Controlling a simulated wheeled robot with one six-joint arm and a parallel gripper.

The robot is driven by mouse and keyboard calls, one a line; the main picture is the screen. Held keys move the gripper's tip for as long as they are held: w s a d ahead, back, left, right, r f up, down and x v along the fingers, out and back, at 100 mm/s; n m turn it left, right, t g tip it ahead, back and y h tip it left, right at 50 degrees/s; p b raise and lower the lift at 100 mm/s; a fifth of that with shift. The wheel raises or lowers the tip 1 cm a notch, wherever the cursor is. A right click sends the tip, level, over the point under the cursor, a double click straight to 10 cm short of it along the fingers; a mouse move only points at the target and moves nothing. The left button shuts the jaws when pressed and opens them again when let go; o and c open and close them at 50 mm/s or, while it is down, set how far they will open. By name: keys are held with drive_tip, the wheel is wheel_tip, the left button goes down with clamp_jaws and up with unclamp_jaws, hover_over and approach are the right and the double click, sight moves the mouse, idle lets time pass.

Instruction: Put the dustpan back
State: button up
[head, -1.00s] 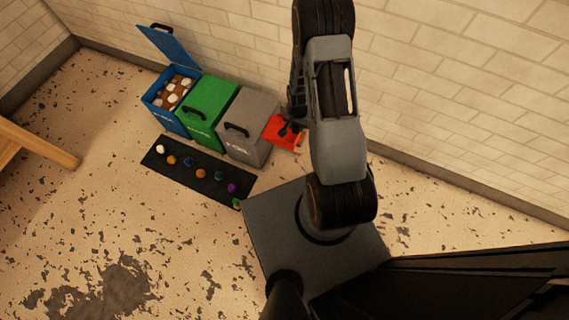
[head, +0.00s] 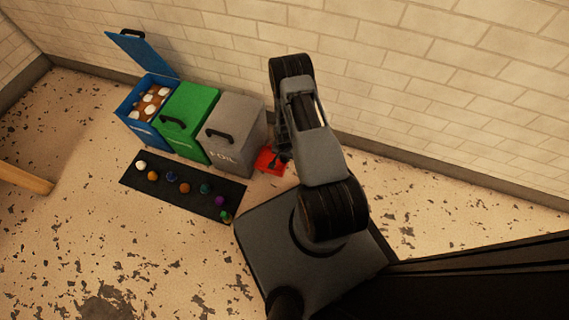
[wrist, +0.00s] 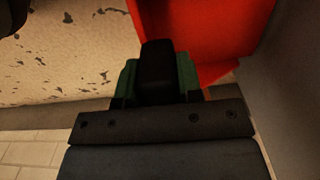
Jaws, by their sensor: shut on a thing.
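The red dustpan (head: 268,160) is low beside the right side of the grey FOIL bin, near the wall. In the wrist view the dustpan (wrist: 205,25) fills the top right, with its pan beyond my fingers. My gripper (head: 281,157) is at the dustpan, partly hidden by my arm in the head view. In the wrist view my gripper (wrist: 157,75) has green pads shut on a dark handle-like part. I cannot tell whether the dustpan touches the floor.
The grey bin (head: 234,132) stands close left of the dustpan, beside a green bin (head: 188,118) and an open blue bin (head: 132,121) holding pale items. A black mat (head: 150,187) with several small coloured objects lies in front. The brick wall (head: 400,90) is behind.

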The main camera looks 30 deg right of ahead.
sight(272, 155)
drive_tip(key=shift+f+b, duration=1)
drive_tip(key=shift+f, duration=1.6)
drive_tip(key=shift+f+b, duration=0.65)
drive_tip(key=shift+b, duration=0.05)
drive_tip(key=o, duration=1)
drive_tip(key=shift+c, duration=0.2)
